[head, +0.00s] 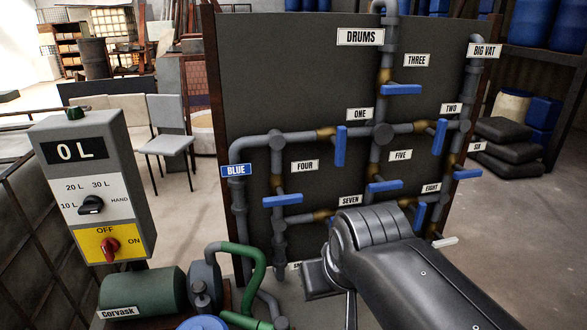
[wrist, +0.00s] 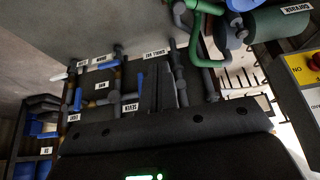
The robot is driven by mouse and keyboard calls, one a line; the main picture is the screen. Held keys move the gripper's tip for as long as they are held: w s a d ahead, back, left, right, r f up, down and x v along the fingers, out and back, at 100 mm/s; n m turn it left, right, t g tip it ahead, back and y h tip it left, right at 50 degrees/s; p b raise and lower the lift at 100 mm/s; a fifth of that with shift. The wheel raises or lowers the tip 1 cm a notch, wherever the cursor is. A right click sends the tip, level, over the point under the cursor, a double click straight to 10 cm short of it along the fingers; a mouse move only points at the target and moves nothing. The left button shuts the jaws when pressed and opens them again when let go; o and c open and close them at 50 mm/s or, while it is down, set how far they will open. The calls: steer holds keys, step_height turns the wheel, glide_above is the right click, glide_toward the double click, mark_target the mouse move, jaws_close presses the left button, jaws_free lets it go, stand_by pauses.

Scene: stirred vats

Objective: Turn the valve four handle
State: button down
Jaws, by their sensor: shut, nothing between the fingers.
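The valve four handle (head: 282,200) is a blue lever in the head view, lying roughly level across an upright grey pipe below the white FOUR label (head: 305,166). In the head view, my arm comes from the lower right and its end is low in front of the board, below and to the right of this handle; the fingertips are hard to make out there. In the wrist view, my dark gripper fingers (wrist: 159,75) are together and empty, with pipes beyond them. I cannot pick out the valve four handle in that tilted, dark view.
Other blue levers sit close by, such as valve one (head: 340,146), valve five (head: 385,187) and valve eight (head: 420,215). A control box (head: 92,185) reading 0 L stands at left. A green pump (head: 143,290) with hoses is at the lower left.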

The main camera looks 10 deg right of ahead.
steer(key=w+a+r+g, duration=0.2)
steer(key=w+r+g, duration=0.1)
steer(key=w+r, duration=1)
step_height(320, 180, up, 3)
steer(key=g, duration=0.2)
glide_above(272, 198)
step_height(272, 198, down, 14)
steer(key=shift+r, duration=0.1)
